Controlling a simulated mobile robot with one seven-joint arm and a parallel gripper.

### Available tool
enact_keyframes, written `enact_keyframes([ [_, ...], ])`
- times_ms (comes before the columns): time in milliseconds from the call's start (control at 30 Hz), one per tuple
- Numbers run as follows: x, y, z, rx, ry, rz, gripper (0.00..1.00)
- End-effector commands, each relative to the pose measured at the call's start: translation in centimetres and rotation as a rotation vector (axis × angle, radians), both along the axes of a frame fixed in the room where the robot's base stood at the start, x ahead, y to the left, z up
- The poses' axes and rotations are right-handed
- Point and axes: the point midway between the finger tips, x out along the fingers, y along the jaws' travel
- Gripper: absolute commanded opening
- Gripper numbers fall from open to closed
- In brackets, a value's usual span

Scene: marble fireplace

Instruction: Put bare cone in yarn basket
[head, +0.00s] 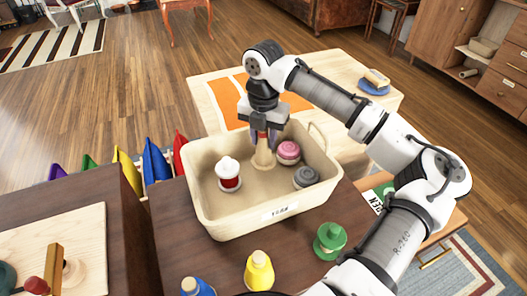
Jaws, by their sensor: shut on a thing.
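The bare cone (264,157) is a plain beige cone, inside the yarn basket and near its far wall. My gripper (265,137) points down into the basket and is shut on the cone's top. The cone is upright; I cannot tell whether its base touches the basket floor. The yarn basket (216,211) is a cream, open-topped bin with a "YARN" label on its front. It also holds a white-topped cone with red yarn (229,174), a pink yarn spool (288,152) and a grey one (305,177).
On the dark table in front of the basket stand green (330,241), yellow (259,271) and blue (197,287) yarn cones. A light board (85,232) lies at left. Behind is a pale table (340,68) with an orange-striped cloth and a blue dish (374,87).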

Motion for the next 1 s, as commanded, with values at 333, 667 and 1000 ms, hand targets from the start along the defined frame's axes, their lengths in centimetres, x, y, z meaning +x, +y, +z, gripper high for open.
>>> enact_keyframes([
  [333, 0.0, 0.0, -3.8, 0.000, 0.000, 0.000, 0.07],
  [667, 0.0, 0.0, -4.6, 0.001, -0.001, 0.000, 0.07],
  [1000, 0.0, 0.0, -4.8, 0.001, -0.001, 0.001, 0.54],
])
